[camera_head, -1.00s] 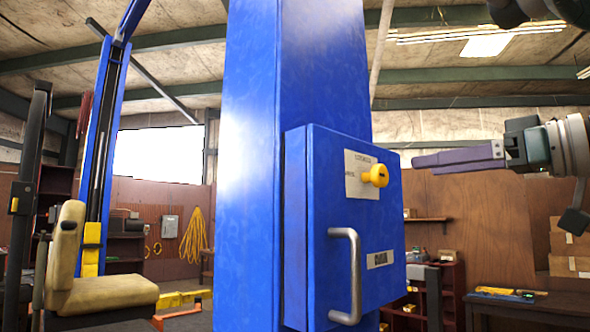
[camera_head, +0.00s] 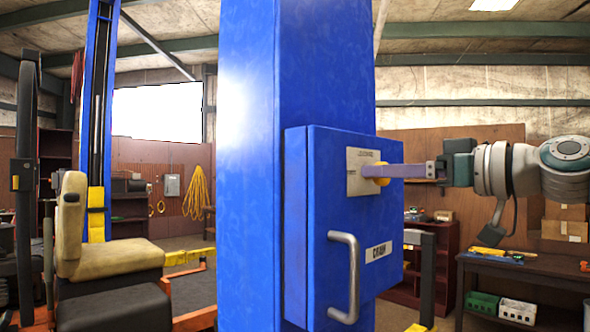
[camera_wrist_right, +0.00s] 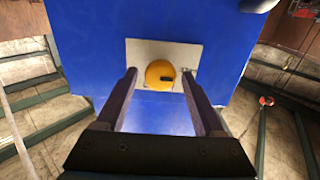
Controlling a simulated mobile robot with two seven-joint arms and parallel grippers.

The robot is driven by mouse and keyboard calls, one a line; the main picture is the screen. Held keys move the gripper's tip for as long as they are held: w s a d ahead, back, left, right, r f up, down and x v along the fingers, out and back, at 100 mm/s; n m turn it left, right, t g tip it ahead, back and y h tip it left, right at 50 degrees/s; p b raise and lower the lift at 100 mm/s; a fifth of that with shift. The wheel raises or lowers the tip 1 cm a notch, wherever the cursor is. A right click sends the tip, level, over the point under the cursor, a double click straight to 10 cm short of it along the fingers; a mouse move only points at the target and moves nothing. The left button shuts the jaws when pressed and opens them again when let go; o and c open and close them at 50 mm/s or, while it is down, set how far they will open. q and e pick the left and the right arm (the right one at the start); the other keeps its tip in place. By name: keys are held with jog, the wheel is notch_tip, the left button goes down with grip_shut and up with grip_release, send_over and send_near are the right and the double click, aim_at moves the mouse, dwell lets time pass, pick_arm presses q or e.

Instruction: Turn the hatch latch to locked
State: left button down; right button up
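The hatch latch is a yellow round knob (camera_head: 377,174) on a pale label plate (camera_head: 358,160), high on the blue hatch box (camera_head: 335,215). In the right wrist view the knob (camera_wrist_right: 160,74) shows a small dark mark on its face. My right gripper (camera_head: 392,171) reaches in from the right, its fingers at the knob in the head view. In the right wrist view its two fingers (camera_wrist_right: 159,88) are apart, one on each side of the knob, with gaps visible. The finger nearer the head camera partly covers the knob. My left gripper is not in view.
A grey bar handle (camera_head: 346,278) stands out from the box below the knob. The box is fixed to a tall blue post (camera_head: 250,120). A mower seat (camera_head: 75,230) is at left, and a workbench (camera_head: 530,265) stands at back right. Air around the right arm looks clear.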

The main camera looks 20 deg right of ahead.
grip_shut()
dwell(0.3)
dwell(0.3)
jog(key=shift+d+f+m, duration=0.1)
jog(key=shift+m, duration=4.35)
jog(key=shift+d+f+m, duration=0.1)
jog(key=shift+m, duration=4.35)
jog(key=shift+p, duration=0.3)
